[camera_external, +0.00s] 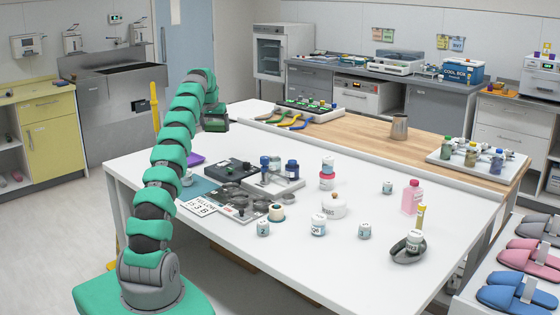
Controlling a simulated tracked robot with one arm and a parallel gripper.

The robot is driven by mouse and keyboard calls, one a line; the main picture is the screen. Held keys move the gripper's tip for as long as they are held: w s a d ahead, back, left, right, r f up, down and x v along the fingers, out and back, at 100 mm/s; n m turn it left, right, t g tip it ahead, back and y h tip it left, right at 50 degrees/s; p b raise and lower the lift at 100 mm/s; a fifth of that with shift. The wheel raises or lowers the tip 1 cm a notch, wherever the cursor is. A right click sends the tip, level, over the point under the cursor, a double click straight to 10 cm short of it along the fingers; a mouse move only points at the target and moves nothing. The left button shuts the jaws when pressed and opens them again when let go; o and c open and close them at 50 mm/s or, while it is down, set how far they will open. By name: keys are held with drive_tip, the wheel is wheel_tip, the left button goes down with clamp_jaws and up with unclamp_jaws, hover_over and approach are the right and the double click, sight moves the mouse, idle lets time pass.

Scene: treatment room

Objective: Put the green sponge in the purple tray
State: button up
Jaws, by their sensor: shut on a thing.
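My gripper (215,124) is at the end of my arm, raised above the far left part of the white table (440,240). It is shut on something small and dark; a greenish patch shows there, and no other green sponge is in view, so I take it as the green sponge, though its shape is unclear. The purple tray (194,160) lies on the table's left side, below and a little left of my gripper. My arm hides much of the tray, and I cannot see into it fully.
Several small jars, a white pot (333,207) and a pink bottle (412,197) stand farther right.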

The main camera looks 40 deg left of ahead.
drive_tip(key=s+a+n, duration=0.2)
drive_tip(key=s+a, duration=1)
drive_tip(key=a, duration=0.1)
drive_tip(key=shift+y, duration=0.4)
wheel_tip(320, 180, down, 15)
drive_tip(key=b, duration=0.3)
drive_tip(key=shift+s+f, duration=0.1)
drive_tip(key=shift+s, duration=0.05)
drive_tip(key=o, duration=0.8)
